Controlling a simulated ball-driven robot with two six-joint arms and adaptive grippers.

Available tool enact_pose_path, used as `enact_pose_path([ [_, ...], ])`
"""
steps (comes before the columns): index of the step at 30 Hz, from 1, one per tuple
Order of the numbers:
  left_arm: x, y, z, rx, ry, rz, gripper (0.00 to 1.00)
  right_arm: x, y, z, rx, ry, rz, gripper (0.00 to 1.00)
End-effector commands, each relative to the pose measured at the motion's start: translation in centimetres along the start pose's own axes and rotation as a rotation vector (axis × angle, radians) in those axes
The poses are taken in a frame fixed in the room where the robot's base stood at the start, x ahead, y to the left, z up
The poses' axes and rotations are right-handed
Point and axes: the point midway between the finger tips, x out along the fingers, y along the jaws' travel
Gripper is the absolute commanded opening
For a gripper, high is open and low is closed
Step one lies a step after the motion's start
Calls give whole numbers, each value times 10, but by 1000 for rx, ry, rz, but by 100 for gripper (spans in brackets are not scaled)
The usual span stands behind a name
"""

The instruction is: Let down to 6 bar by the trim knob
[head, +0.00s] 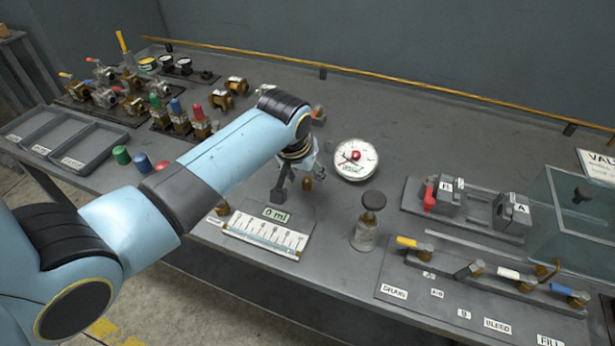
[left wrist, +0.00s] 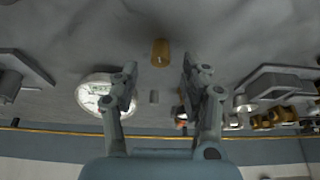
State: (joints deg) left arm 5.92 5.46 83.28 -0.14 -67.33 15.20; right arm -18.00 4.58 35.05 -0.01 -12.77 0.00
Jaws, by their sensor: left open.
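The round white pressure gauge (head: 356,159) lies near the middle of the bench, with a red centre and a green marking; its reading is too small to make out. It also shows in the left wrist view (left wrist: 97,92). A small brass knob (head: 307,184) stands in front of the gauge, and I cannot read a label naming it the trim knob. It appears as a brass cylinder in the left wrist view (left wrist: 160,52). My left gripper (head: 294,178) is open and empty, its spread fingers (left wrist: 160,78) pointing toward the brass knob without gripping it.
A white scale card (head: 268,232) marked 0 ml and a dark-topped glass bottle (head: 367,222) stand nearby. Coloured valve levers on a panel (head: 470,290), clamps A and B, and a clear box (head: 575,215) fill the right. Fittings and trays (head: 70,148) crowd the left.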

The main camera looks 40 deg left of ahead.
Motion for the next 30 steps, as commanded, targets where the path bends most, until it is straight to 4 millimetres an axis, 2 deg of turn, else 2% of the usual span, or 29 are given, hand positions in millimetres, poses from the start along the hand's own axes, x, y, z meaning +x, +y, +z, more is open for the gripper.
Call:
enact_pose_path([
  [3,18,0,0,0,-2,0,46,3,0,-9,1,13,0,0],
  [6,26,0,0,0,-1,0,46,4,0,-19,1,28,0,0],
  [17,30,0,0,1,0,0,44,4,0,-22,1,32,1,0],
  [27,30,0,0,1,0,0,0,4,0,-15,1,23,0,0],
  [30,30,0,0,1,0,0,0,4,0,-15,1,23,0,0],
])
